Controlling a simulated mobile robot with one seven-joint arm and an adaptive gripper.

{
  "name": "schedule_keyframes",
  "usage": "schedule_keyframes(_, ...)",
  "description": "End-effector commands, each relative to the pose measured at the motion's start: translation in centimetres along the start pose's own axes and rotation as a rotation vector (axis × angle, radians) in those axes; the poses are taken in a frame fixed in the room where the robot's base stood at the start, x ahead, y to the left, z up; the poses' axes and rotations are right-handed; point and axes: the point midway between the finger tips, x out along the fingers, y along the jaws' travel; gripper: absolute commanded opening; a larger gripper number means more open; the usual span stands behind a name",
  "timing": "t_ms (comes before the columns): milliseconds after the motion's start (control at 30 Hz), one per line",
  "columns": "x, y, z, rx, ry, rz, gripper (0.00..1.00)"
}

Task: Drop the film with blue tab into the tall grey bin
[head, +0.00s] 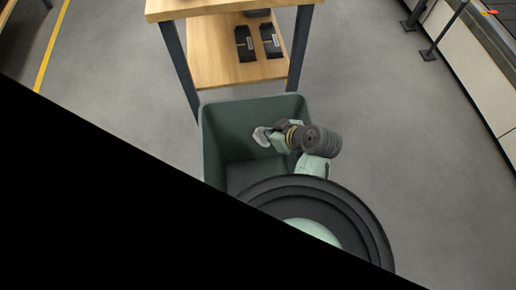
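I cannot make out a film with a blue tab anywhere in the head view. A grey-green open-topped bin (222,140) stands in the middle, and its inside looks dark, with part of it hidden by my arm and body. I cannot tell whether this is the tall grey bin. My gripper (263,136) is at the left end of my folded arm and appears over the bin's opening. It is small and pale here, and its fingers are not clear. I cannot tell whether it holds anything.
A wooden table (233,7) with dark legs stands behind the bin. Its lower shelf (215,69) carries dark packages (270,41). At the upper right is a conveyor (488,35) with a small orange item (490,12). Grey floor (400,130) is clear. Black covers the lower left.

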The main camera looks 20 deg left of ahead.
Motion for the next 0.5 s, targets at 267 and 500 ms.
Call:
schedule_keyframes(267, 2.1, 0.0, 2.0, -0.001, 0.001, 0.000, 0.00)
schedule_keyframes(500, 2.0, 0.0, 1.9, 0.000, 0.000, 0.000, 0.00)
